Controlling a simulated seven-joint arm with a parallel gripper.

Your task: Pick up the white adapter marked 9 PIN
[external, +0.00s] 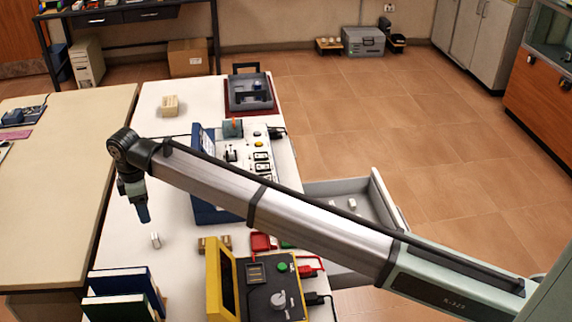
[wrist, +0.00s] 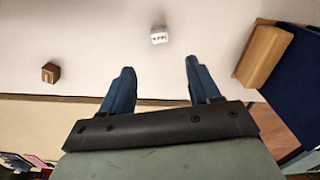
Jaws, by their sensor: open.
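A small white adapter-like block (external: 155,240) stands on the white table, just in front of my gripper in the external view. In the wrist view a small white block (wrist: 158,37) with dark marks on its side lies beyond the fingertips, roughly centred between them; the marks are too small to read. My gripper (external: 143,214) points down above the table, and its blue fingers (wrist: 158,72) are apart with nothing between them. In the open grey drawer, small white pieces (external: 351,203) also show; their markings cannot be read.
A yellow-framed device (external: 222,278) and upright dark books (external: 118,293) stand near the front. A blue-sided control panel (external: 205,180) is right of my gripper. A tan block (external: 170,105) sits farther back. In the wrist view, a brown cube (wrist: 51,73) and a tan block (wrist: 263,56) flank the fingers.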

